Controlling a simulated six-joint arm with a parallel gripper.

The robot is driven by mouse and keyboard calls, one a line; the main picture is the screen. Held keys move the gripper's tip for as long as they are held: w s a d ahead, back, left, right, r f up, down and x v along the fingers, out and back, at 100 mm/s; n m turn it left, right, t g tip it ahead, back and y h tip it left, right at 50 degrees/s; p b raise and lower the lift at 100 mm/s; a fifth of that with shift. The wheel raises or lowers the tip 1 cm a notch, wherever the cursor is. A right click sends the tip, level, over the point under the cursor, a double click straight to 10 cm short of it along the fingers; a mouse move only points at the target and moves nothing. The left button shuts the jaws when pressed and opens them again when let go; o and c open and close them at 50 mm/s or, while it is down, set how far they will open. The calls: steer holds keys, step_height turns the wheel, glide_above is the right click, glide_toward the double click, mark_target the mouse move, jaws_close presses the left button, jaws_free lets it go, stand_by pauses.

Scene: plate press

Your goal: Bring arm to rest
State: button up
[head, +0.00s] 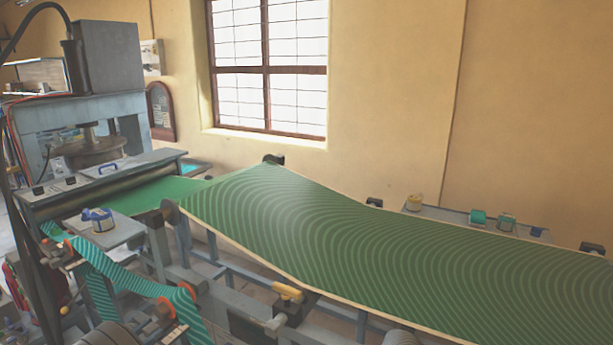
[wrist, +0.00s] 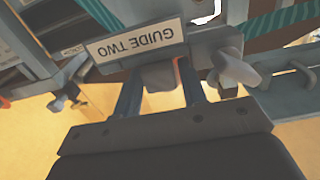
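In the wrist view my gripper (wrist: 160,88) extends up from its dark body at the bottom of the picture. Its two blue-grey fingers stand apart, with yellowish background showing between them. A dull reddish-grey block (wrist: 160,76) shows between the far parts of the fingers. I see no clear grip on it. The fingertips are partly hidden near a white label reading GUIDE TWO (wrist: 135,45), upside down in this view. The gripper does not clearly show in the head view.
A grey metal bracket with a wing knob (wrist: 235,70) is close right of the fingers. In the head view a long green patterned belt (head: 400,245) crosses the machine. A press (head: 95,110) stands at left. Teal striped webbing (head: 110,270) runs over rollers at lower left.

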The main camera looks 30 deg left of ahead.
steer(key=shift+s, duration=0.1)
stand_by(0.3)
steer(key=shift+s, duration=9.65)
steer(key=w+a+n, duration=0.3)
steer(key=w+n, duration=0.2)
steer(key=w, duration=0.3)
steer(key=w+a+f+n, duration=0.1)
steer(key=w+a+n, duration=0.2)
steer(key=w+n, duration=0.2)
steer(key=shift+w+a, duration=0.35)
steer(key=shift+w, duration=1.1)
steer(key=o, duration=1.4)
steer(key=shift+c, duration=0.2)
steer(key=s+d+r+m+g+y, duration=0.2)
steer(key=s+d+m+y, duration=0.1)
steer(key=s+d, duration=0.4)
steer(key=s+d+r+m+g+y, duration=0.1)
steer(key=s+d+r+m+y, duration=0.15)
steer(key=s+d, duration=0.4)
steer(key=x, duration=0.8)
steer(key=shift+w+a, duration=0.15)
steer(key=shift+a, duration=0.1)
